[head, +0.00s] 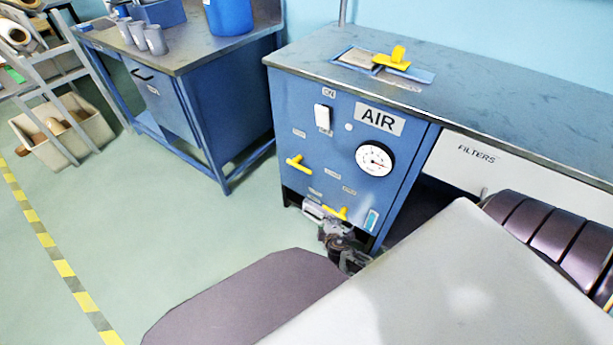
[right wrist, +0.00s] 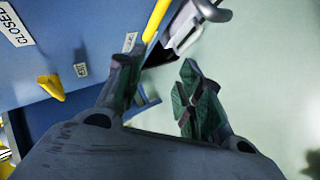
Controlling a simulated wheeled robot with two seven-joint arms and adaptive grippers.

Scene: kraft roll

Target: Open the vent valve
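The blue cabinet marked AIR (head: 283,130) carries two yellow levers. One lever (head: 297,163) is on the left of the front; the other lever (head: 336,213) is low near the bottom edge. The small labels are unreadable in the head view, so I cannot tell which lever is the vent valve. My right gripper (head: 334,235) is at the cabinet's lower edge, just below the low lever. In the right wrist view my right gripper (right wrist: 158,72) is open and empty; a yellow lever (right wrist: 156,20) lies just beyond its left finger, contact unclear. My left gripper is not visible.
A round gauge (head: 375,159) and a white switch (head: 323,117) are on the panel. A light grey part (head: 313,210) sits beside the low lever. A CLOSED label (right wrist: 16,25) and another yellow piece (right wrist: 51,87) show in the wrist view. Floor (head: 190,232) left of the cabinet is clear.

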